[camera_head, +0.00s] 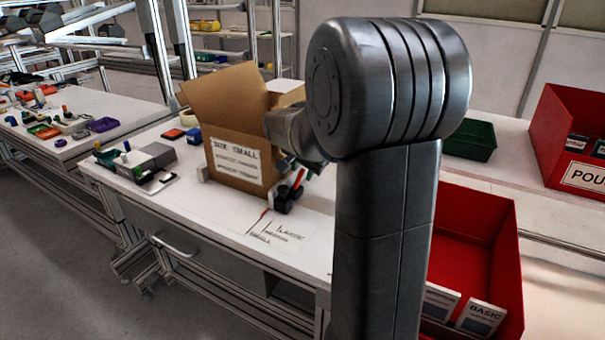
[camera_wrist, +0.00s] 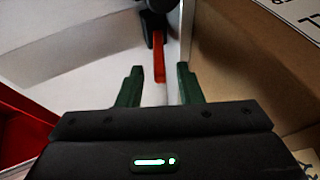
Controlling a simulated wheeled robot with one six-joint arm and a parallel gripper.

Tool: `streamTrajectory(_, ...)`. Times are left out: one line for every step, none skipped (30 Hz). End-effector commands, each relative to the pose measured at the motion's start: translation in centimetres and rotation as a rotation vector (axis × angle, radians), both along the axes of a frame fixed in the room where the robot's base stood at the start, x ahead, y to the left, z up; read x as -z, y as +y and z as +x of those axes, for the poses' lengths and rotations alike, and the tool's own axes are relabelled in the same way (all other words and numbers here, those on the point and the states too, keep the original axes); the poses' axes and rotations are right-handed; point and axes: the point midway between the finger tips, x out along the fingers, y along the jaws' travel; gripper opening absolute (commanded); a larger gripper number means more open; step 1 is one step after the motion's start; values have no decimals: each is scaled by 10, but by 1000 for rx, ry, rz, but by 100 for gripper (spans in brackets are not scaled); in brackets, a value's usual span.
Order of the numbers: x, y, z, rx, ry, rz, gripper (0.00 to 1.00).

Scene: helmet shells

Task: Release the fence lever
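The fence lever is a red bar on a black clamp body. In the wrist view the red lever (camera_wrist: 159,58) points toward me, with its black clamp (camera_wrist: 155,18) at the top edge. My gripper (camera_wrist: 159,68) is open, its two dark green fingers apart on either side of the lever's near end. Whether a finger touches the lever cannot be told. In the head view the red lever (camera_head: 298,180) and black clamp (camera_head: 284,199) stand at the right of the cardboard box (camera_head: 232,145). My arm hides most of the gripper there.
The open box, labelled "SIZE SMALL", stands close beside the clamp; its brown wall (camera_wrist: 240,70) is right of my fingers. A red bin (camera_head: 470,250) with cards is at the right.

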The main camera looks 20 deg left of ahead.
Motion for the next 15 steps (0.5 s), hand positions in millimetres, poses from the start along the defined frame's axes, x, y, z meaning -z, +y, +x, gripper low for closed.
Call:
streamTrajectory(5,1,2,0,1,-1,33)
streamTrajectory(7,2,3,0,1,-1,33)
streamTrajectory(9,3,4,0,0,0,33)
streamTrajectory(10,3,5,0,0,0,33)
streamTrajectory(11,3,5,0,0,0,33)
streamTrajectory(11,4,6,0,0,0,33)
streamTrajectory(12,4,6,0,-1,0,33)
streamTrajectory(12,4,6,0,-1,0,33)
streamTrajectory(12,4,6,0,-1,0,33)
streamTrajectory(12,4,6,0,-1,0,33)
streamTrajectory(12,4,6,0,-1,0,33)
streamTrajectory(12,4,6,0,-1,0,33)
streamTrajectory(12,4,6,0,-1,0,33)
streamTrajectory(12,4,6,0,-1,0,31)
streamTrajectory(12,4,6,0,0,0,23)
